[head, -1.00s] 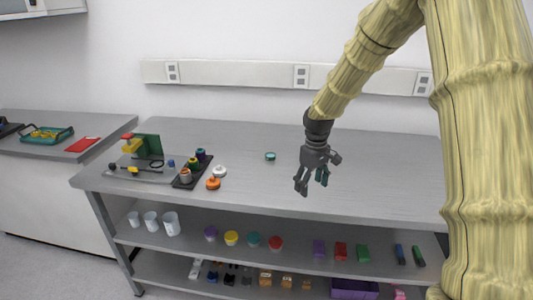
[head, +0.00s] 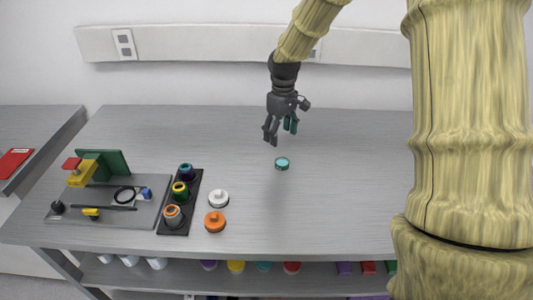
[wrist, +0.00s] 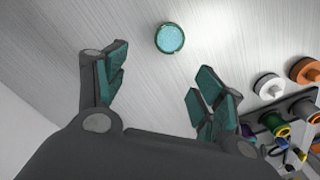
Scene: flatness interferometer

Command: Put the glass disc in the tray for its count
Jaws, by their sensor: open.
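The glass disc (head: 282,163) is a small round pale-teal piece with a darker rim, lying alone on the grey bench. It also shows in the wrist view (wrist: 170,38), beyond the fingertips. My gripper (head: 280,136) is open and empty, above the bench and just behind the disc in the head view; its teal-padded fingers are spread in the wrist view (wrist: 160,78). A black tray (head: 194,211) holds three coloured-ringed pots to the left of the disc. I cannot tell which tray matches the count.
A white lidded knob (head: 218,198) and an orange one (head: 215,221) stand beside the black tray. Left of it is a grey instrument plate (head: 142,214) with a green block (head: 108,163) and a ring. The bench around the disc is clear; shelves below hold small items.

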